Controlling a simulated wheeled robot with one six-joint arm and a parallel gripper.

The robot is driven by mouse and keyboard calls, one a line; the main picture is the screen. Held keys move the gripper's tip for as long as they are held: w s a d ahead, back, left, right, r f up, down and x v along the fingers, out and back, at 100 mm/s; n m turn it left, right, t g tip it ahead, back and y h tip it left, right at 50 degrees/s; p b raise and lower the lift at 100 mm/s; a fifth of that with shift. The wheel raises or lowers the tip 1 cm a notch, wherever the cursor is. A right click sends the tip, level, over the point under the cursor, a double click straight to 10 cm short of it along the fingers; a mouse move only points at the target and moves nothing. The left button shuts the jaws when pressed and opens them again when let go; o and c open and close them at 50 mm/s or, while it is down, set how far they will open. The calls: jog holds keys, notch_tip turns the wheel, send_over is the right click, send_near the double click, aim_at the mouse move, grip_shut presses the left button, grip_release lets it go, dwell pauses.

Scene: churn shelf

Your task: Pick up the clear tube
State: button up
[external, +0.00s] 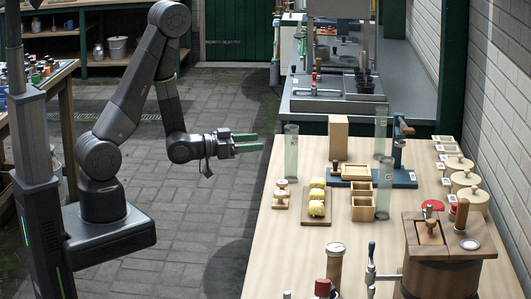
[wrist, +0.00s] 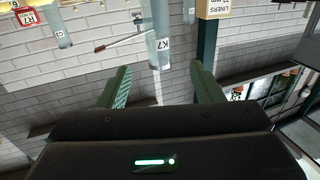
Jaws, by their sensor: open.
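Three clear tubes stand upright on the wooden table in the external view: one near the left edge (external: 291,160), one at the back (external: 380,130), and one right of the small wooden box (external: 384,195). My gripper (external: 247,143) is open and empty, level, left of the table and pointing at the left-edge tube, with a gap between. Another tube (wrist: 60,30) shows at upper left.
A tall wooden block (external: 338,137), a board with yellow pieces (external: 316,214) and a blue stand (external: 395,176) are on the table (external: 285,240). A wooden churn (external: 440,250) is at front right. Free floor lies left of the table.

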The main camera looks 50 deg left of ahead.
aim_at(291, 154)
jog(key=p+x, duration=0.6)
jog(key=x, duration=0.8)
jog(key=shift+s+d+f, duration=0.1)
jog(key=shift+s+f, duration=0.05)
jog(key=shift+s, duration=0.05)
jog(key=c, duration=1.1)
